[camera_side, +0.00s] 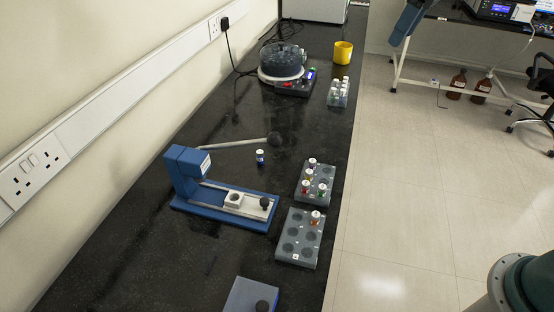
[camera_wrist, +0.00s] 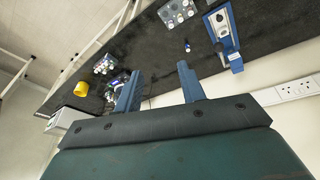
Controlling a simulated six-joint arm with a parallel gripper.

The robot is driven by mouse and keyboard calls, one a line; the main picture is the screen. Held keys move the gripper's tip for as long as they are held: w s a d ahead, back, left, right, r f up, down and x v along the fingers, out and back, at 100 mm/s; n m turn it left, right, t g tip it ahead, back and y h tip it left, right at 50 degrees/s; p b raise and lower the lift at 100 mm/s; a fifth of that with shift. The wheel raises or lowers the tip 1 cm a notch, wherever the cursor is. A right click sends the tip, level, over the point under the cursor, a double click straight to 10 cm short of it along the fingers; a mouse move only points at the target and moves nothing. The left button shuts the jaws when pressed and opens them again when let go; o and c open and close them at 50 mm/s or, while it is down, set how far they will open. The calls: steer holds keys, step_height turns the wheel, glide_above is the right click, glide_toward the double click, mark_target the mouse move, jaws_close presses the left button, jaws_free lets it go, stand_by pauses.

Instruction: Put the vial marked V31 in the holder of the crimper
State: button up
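The crimper is a blue press (camera_side: 187,172) with a rail base and a pale holder (camera_side: 234,199), which looks empty; it also shows in the wrist view (camera_wrist: 226,40). A dark blue vial (camera_side: 260,158) stands alone on the bench behind it. The vial markings are too small to read, so I cannot tell which is V31. My gripper (camera_wrist: 157,72) is open and empty, apart from all these things.
A round dark machine (camera_side: 283,62) and a rack of white-capped vials (camera_side: 338,92) stand farther back, near a yellow cup (camera_side: 342,53). A grey lever (camera_side: 235,142) extends behind the crimper.

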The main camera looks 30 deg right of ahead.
steer(key=s+d+f+m, duration=0.1)
steer(key=s+f, duration=0.2)
steer(key=s, duration=0.4)
steer(key=s+d+f+m+t, duration=0.1)
steer(key=s+d+f+m, duration=0.1)
steer(key=s, duration=0.5)
steer(key=s+d+f+m+t, duration=0.1)
steer(key=s+d+f, duration=0.1)
steer(key=s, duration=0.6)
steer(key=shift+f+h, duration=0.3)
steer(key=shift+f, duration=0.6)
steer(key=shift+o, duration=0.6)
steer(key=shift+s, duration=0.15)
